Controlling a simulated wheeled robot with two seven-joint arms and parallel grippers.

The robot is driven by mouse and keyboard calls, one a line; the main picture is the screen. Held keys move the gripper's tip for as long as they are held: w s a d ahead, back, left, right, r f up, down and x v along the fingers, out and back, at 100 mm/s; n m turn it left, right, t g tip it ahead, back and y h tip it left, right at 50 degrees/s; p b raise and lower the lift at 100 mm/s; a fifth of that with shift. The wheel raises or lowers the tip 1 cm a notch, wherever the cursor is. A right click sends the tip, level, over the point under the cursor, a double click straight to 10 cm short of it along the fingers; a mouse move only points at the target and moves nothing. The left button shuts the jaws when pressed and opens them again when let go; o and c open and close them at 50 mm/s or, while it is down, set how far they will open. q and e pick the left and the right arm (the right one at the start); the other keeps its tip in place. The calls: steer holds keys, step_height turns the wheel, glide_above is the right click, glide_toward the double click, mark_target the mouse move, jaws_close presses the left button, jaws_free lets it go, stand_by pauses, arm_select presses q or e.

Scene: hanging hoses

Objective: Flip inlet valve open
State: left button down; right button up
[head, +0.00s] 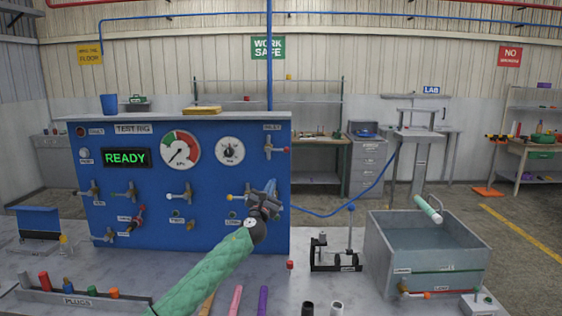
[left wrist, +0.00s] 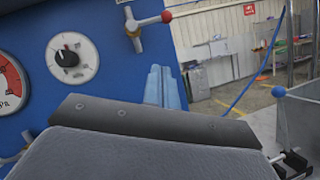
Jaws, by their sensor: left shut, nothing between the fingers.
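The inlet valve (head: 269,149) sits under the INLET label at the upper right of the blue test rig panel (head: 215,227). Its lever points right and ends in a red tip. The valve also shows at the top of the left wrist view (left wrist: 133,27), with the red lever tip (left wrist: 167,17) to its right. My left gripper (head: 271,187), on the green-sleeved arm, is below the inlet valve and apart from it. Its fingers (left wrist: 163,86) are together and empty. My right gripper is not in view.
Other valves (head: 178,193) cover the lower panel. A gauge (head: 180,150) and round dial (head: 230,150) are left of the inlet valve. A blue hose (head: 345,207) runs right from the panel. A metal tank (head: 388,262) and black stand (head: 335,262) stand on the bench at right.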

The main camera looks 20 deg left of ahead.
mark_target(278, 150)
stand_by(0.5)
